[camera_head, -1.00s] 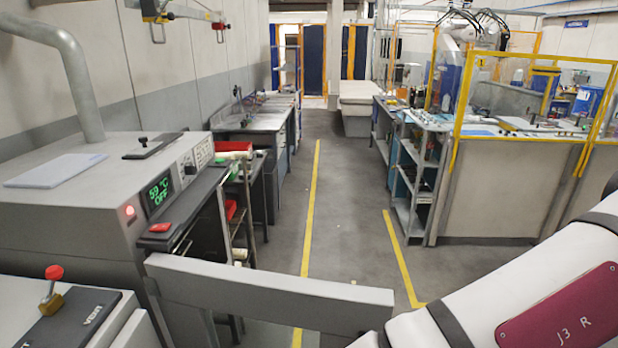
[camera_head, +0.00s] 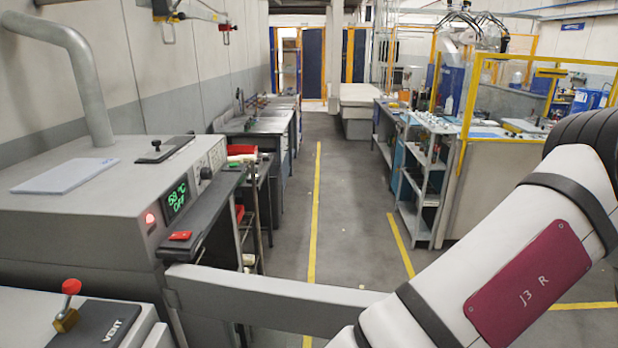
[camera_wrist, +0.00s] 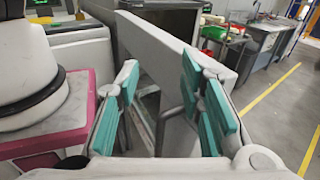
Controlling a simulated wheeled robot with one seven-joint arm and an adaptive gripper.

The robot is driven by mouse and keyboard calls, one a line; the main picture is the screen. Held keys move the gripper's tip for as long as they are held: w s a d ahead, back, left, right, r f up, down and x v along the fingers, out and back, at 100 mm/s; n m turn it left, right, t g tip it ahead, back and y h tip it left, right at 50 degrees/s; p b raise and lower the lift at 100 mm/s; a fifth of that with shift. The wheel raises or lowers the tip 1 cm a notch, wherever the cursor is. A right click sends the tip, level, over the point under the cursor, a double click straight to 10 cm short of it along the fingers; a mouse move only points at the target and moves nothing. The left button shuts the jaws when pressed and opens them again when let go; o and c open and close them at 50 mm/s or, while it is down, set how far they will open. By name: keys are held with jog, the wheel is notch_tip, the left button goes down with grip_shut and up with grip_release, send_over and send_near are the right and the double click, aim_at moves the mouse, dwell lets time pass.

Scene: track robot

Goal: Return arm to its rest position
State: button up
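My arm (camera_head: 480,270) is in the lower right of the head view, a white link with a dark red "J3 R" plate and black bands. It slants up to a black joint at the right edge. My gripper shows in the wrist view (camera_wrist: 162,85), with teal pads on its two fingers. The fingers stand apart with a clear gap, and nothing is held between them. A grey bar or panel edge (camera_head: 265,297) shows behind the gripper in the wrist view. I cannot tell how far it is from the fingers. The gripper is hidden in the head view.
A grey oven (camera_head: 85,210) with a green display stands at left, and a second machine with a red-knobbed lever (camera_head: 66,305) is in front of it. Benches (camera_head: 262,122) line the left wall. A shelf rack (camera_head: 425,180) and yellow-framed cell are at right. The aisle (camera_head: 350,200) between is clear.

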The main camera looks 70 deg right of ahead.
jog(key=w+n+g+y+b, duration=0.75)
jog(key=w+n+y, duration=0.8)
jog(key=w, duration=1.45)
jog(key=w+a+f+n+g+h+b, duration=0.1)
jog(key=w+a+n+g+h+b, duration=0.3)
jog(key=w+a+n+h, duration=0.5)
jog(key=w+a+n+b, duration=0.2)
jog(key=w+a+n, duration=0.8)
jog(key=n, duration=0.5)
jog(key=shift+a+g+b, duration=0.35)
jog(key=shift+a+b, duration=0.05)
jog(key=shift+a, duration=0.1)
jog(key=shift+h, duration=0.25)
